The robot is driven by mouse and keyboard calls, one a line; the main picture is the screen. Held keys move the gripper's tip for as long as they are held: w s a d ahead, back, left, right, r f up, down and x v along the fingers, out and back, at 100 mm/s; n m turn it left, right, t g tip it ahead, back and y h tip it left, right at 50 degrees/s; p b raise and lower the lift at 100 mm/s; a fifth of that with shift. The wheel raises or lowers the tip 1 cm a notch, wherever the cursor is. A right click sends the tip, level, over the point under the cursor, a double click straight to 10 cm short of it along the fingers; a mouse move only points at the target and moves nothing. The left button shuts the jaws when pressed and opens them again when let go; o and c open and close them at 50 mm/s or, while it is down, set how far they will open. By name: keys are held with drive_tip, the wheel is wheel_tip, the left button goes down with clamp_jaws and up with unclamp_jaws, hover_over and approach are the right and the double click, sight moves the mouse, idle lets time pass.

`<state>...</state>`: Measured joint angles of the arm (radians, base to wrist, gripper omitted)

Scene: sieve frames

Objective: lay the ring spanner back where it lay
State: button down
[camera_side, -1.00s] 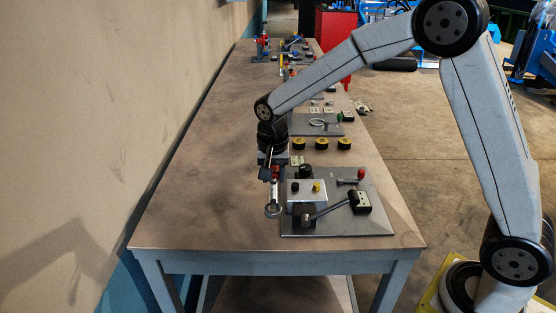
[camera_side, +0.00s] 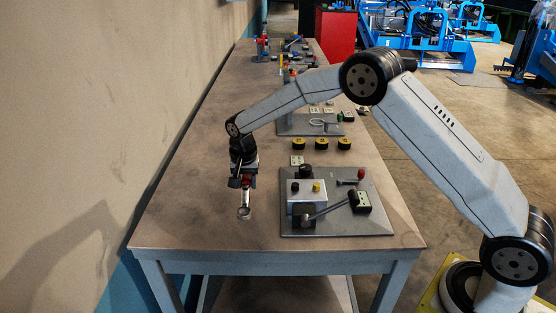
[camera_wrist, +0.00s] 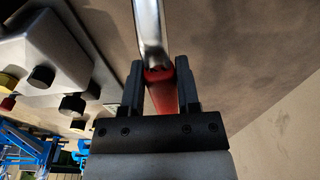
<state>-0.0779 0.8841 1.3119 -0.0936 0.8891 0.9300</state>
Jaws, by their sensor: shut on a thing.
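The ring spanner (camera_side: 244,212) is a silver tool with a ring end and a red grip. My gripper (camera_side: 246,182) is shut on its red part in the side view, and the ring end points down towards the table front. In the wrist view the two jaws of my gripper (camera_wrist: 160,85) close on the red grip, and the silver shank of the spanner (camera_wrist: 150,30) runs up out of the picture. The spanner is over the bare table left of the grey plate. I cannot tell whether it touches the table.
A grey plate (camera_side: 375,213) to the right bears a light box (camera_side: 305,203) with knobs and a black-headed lever (camera_side: 337,208). Yellow-and-black round pieces (camera_side: 299,144) stand in a row behind it. The table (camera_side: 180,205) is clear on the left.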

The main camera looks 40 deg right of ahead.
drive_tip(key=shift+w+f, duration=0.35)
drive_tip(key=shift+w+f, duration=0.15)
drive_tip(key=shift+f, duration=0.05)
drive_tip(key=shift+w+f, duration=0.1)
drive_tip(key=shift+f, duration=1.55)
drive_tip(key=shift+f, duration=0.1)
drive_tip(key=shift+c, duration=1.6)
unclamp_jaws()
